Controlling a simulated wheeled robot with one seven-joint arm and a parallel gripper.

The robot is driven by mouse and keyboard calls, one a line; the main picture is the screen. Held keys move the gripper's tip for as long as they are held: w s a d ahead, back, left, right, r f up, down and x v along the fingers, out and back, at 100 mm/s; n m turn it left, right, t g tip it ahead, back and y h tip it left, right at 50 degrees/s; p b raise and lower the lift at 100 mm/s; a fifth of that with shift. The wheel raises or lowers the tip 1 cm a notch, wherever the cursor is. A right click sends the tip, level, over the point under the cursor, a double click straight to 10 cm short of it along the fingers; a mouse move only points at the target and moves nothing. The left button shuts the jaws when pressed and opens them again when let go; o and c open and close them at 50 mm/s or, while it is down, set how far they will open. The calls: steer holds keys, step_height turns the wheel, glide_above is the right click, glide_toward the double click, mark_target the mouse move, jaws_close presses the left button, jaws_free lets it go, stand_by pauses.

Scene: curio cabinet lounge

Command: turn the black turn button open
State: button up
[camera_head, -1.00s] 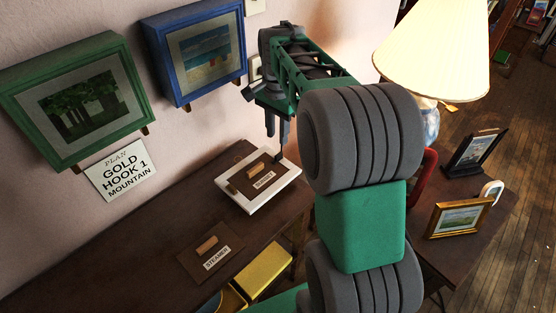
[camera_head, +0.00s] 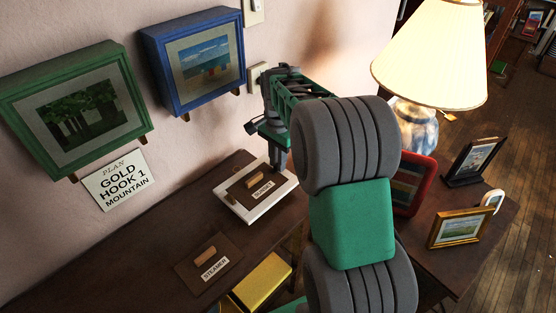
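A white-framed picture (camera_head: 237,207) lies back-up on the dark wooden table. Its brown back panel (camera_head: 238,190) carries a wooden grip and a paper label that is hard to read. I cannot make out the black turn button now; the far right edge of the frame, by my fingers, is partly hidden. My gripper (camera_head: 278,162) points down at that edge, its fingertips close to the frame. Whether they touch it, and how far the fingers are apart, is too small and covered to tell.
A brown panel labelled STEAMER (camera_head: 192,272) lies nearer on the table (camera_head: 120,262), by a yellow box (camera_head: 262,283). Green (camera_head: 20,92) and blue (camera_head: 160,55) frames and a plan card (camera_head: 119,180) are on the wall. A lamp (camera_head: 430,60) and a red frame (camera_head: 428,172) stand right.

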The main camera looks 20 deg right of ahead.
jaws_close()
steer(key=shift+r, duration=0.1)
stand_by(0.4)
steer(key=n+p, duration=0.1)
steer(key=n, duration=0.2)
steer(key=shift+n+p, duration=0.3)
steer(key=shift+p, duration=0.1)
steer(key=n+p, duration=0.1)
steer(key=n, duration=0.3)
steer(key=shift+s+d+n, duration=0.1)
steer(key=shift+d+n, duration=0.05)
steer(key=shift+n, duration=0.15)
steer(key=n+p, duration=0.2)
steer(key=n, duration=0.3)
steer(key=shift+d, duration=0.15)
steer(key=shift+d+n+p, duration=0.1)
steer(key=shift+n+p, duration=0.25)
steer(key=shift+n, duration=2.05)
